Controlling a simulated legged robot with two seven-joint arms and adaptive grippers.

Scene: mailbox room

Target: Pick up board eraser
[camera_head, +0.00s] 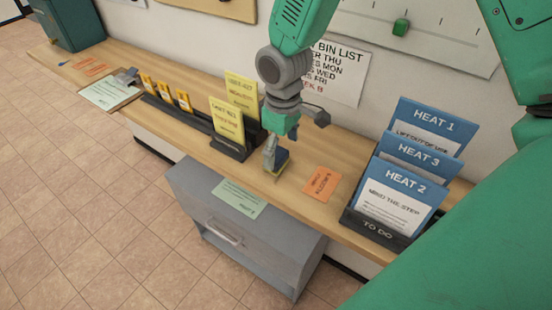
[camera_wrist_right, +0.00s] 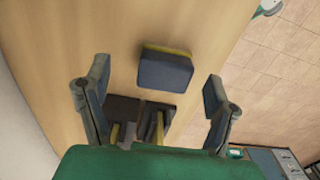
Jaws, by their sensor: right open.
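The board eraser (camera_wrist_right: 164,71) is a small dark blue-grey block with a yellow edge. It lies on the wooden counter in the right wrist view. In the head view the eraser (camera_head: 282,161) shows beside the fingers, partly hidden by them. My right gripper (camera_head: 273,163) points down at the counter next to it. In the right wrist view the gripper (camera_wrist_right: 157,80) has its fingers wide apart, with the eraser between and just beyond the tips. Nothing is held. My left gripper is not in view.
A black rack (camera_head: 233,149) with yellow cards stands left of the gripper. An orange note (camera_head: 322,184) lies to its right, before a "TO DO" rack (camera_head: 377,226) of blue-headed sheets.

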